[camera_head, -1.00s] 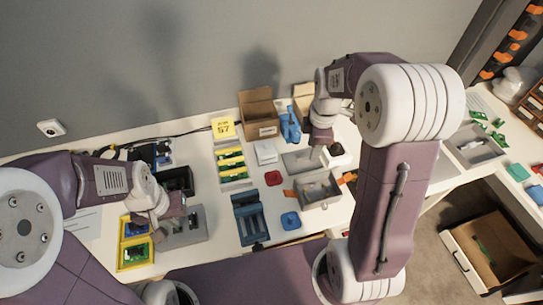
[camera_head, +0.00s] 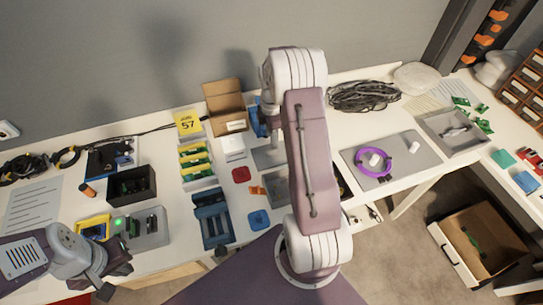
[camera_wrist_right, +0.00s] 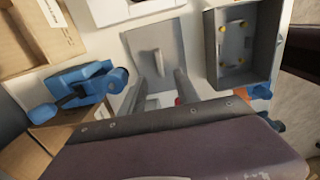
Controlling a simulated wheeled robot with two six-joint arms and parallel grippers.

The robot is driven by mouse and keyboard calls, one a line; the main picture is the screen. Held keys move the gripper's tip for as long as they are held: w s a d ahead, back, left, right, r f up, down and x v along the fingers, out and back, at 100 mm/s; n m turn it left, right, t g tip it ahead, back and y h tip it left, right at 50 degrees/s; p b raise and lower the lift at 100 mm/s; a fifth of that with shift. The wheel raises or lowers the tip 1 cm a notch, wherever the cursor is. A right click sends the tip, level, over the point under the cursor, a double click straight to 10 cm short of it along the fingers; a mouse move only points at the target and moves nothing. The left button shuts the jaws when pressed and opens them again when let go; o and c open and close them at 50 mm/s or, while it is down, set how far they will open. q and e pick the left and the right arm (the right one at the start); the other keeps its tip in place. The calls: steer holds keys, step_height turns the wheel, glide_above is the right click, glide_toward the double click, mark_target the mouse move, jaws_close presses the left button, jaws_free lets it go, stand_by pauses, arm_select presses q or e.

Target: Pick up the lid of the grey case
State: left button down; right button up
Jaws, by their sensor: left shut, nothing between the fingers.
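The lid is a flat grey plate with a small upright grip (camera_wrist_right: 158,62), lying on the table in the right wrist view. Its left part (camera_head: 266,157) shows in the head view; my right arm hides the rest. The open grey case (camera_wrist_right: 237,48), with several yellow-topped posts inside, stands to the right of the lid in the wrist view. My right gripper (camera_wrist_right: 168,93) is open, its two fingers apart and pointing at the lid, with the grip just beyond them. I cannot tell if they touch. My left gripper (camera_head: 117,272) is shut and empty at the front left.
A blue clamp-like tool (camera_wrist_right: 85,82) and cardboard boxes (camera_head: 225,103) stand left of the lid. A red piece (camera_head: 241,174) and a blue piece (camera_head: 259,220) lie nearby. A grey fixture with a green light (camera_head: 150,228) is near my left gripper. A purple ring (camera_head: 374,160) lies right.

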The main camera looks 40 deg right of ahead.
mark_target(273, 150)
steer(key=f, duration=0.7)
steer(key=shift+d, duration=0.2)
jaws_close()
